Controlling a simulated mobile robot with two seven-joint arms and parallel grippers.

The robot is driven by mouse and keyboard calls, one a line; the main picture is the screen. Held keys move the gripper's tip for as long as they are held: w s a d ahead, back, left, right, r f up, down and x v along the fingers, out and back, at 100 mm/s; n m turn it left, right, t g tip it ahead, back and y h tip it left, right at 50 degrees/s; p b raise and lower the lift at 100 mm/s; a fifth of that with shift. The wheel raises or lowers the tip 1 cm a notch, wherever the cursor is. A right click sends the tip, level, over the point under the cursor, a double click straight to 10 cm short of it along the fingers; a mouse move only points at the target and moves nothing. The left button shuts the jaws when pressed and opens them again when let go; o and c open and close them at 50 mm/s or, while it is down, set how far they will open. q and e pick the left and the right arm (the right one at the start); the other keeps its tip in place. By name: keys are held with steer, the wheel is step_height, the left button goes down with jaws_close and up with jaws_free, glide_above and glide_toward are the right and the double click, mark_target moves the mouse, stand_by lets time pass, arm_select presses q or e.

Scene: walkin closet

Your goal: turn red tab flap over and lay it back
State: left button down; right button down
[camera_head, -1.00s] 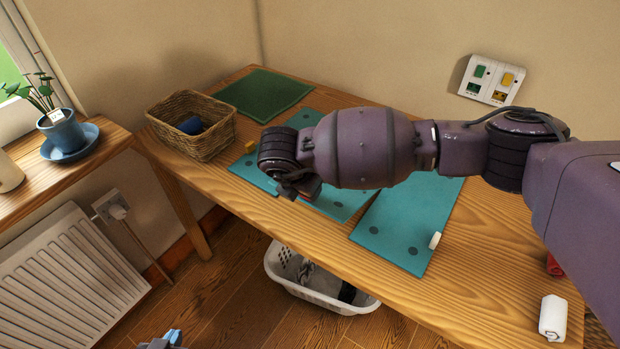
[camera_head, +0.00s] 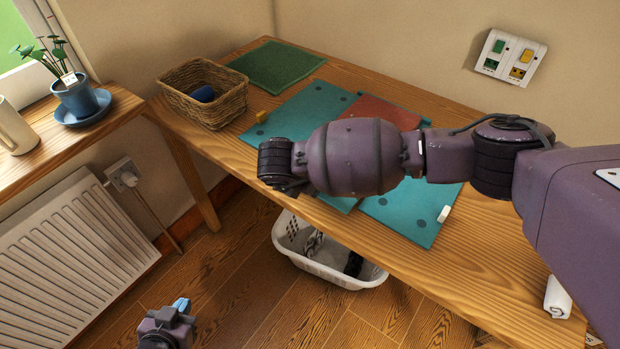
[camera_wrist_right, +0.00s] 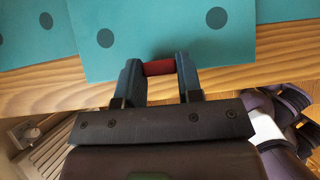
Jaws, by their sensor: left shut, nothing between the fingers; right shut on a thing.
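The red tab (camera_wrist_right: 158,68) is between the fingers of my right gripper (camera_wrist_right: 158,72) in the right wrist view. It sits at the edge of a teal panel (camera_wrist_right: 155,30) with dark dots, close to the table's front edge. In the head view my right arm hides the tab and fingertips. A flat rust-red area (camera_head: 385,112) shows behind the arm among teal panels (camera_head: 307,105); I cannot tell whether it is the flap's underside or the surface beneath. My left gripper (camera_head: 181,306) is shut and empty, low over the floor, away from the table.
A yellow block (camera_head: 261,117) and a white tab (camera_head: 444,214) sit at other panel edges. A wicker basket (camera_head: 232,104) holding a blue item and a green mat (camera_head: 277,65) stand behind. A white laundry basket (camera_head: 300,262) is below the table. A white roll (camera_head: 557,297) lies front right.

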steer(key=c, duration=0.8)
jaws_free()
steer(key=shift+w+d, duration=0.1)
steer(key=shift+w, duration=0.05)
arm_select(q)
steer(key=shift+s+f, duration=0.1)
steer(key=shift+f, duration=0.05)
arm_select(e)
steer(key=shift+o, duration=0.2)
steer(key=shift+s+a+r, duration=0.25)
steer(key=shift+r, duration=0.3)
arm_select(q)
steer(key=shift+s+a+r+p, duration=0.15)
steer(key=shift+s+r+p, duration=0.25)
steer(key=shift+p, duration=0.4)
arm_select(e)
steer(key=v, duration=0.9)
steer(key=shift+s+r, duration=0.25)
steer(key=shift+r, duration=0.05)
steer(key=shift+a, duration=0.15)
arm_select(q)
steer(key=shift+w+r, duration=0.1)
steer(key=shift+w, duration=0.1)
